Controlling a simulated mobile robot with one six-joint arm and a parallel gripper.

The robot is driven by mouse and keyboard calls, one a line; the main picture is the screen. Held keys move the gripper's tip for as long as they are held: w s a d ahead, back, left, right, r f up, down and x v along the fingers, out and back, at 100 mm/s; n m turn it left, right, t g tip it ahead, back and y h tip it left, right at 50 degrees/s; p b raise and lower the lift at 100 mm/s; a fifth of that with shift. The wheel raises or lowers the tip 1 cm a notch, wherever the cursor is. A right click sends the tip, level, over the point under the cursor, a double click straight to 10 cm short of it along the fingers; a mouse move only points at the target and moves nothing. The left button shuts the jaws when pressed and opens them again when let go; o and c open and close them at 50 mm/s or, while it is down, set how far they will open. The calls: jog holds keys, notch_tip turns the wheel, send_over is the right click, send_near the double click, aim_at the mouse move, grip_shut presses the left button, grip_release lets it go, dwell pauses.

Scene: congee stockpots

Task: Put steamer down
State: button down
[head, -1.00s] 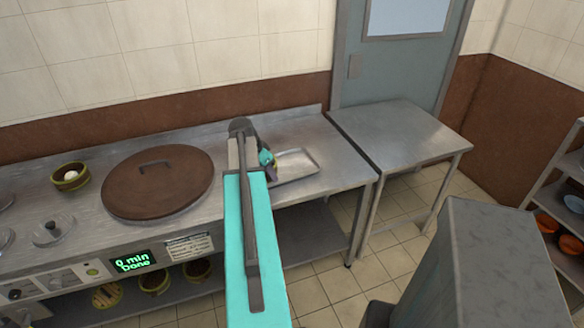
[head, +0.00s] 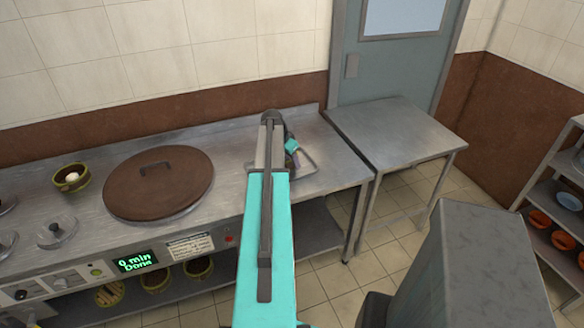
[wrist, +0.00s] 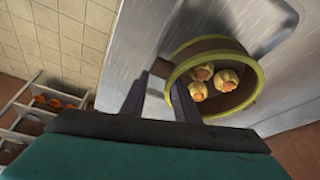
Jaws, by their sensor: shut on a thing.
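The steamer (wrist: 246,88) is a round brown basket with a yellow-green rim and three dumplings inside, seen in the wrist view. My gripper (wrist: 163,85) is shut on its near left side, with the dark fingers on either side of a small brown part there. The basket looks level, over or beside a shallow metal tray (wrist: 279,30) on the steel counter. I cannot tell whether its base touches anything. In the head view my arm hides the steamer, and only part of the gripper (head: 291,147) shows above the tray (head: 308,161).
A large brown-lidded pot (head: 158,183) is set in the counter (head: 330,178) left of my arm. Another small steamer (head: 71,178) stands farther left. A bare steel table (head: 395,130) stands to the right. A shelf rack (head: 550,210) with orange bowls is at the far right.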

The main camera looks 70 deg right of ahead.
jog(key=shift+f, duration=0.1)
jog(key=shift+f+p, duration=0.8)
jog(key=shift+f, duration=0.85)
jog(key=c, duration=1.4)
grip_release()
jog(key=shift+o, duration=0.2)
jog(key=shift+a+r, duration=0.1)
jog(key=b+v, duration=0.3)
jog(key=v, duration=0.8)
jog(key=shift+a+r, duration=0.15)
jog(key=shift+r, duration=0.2)
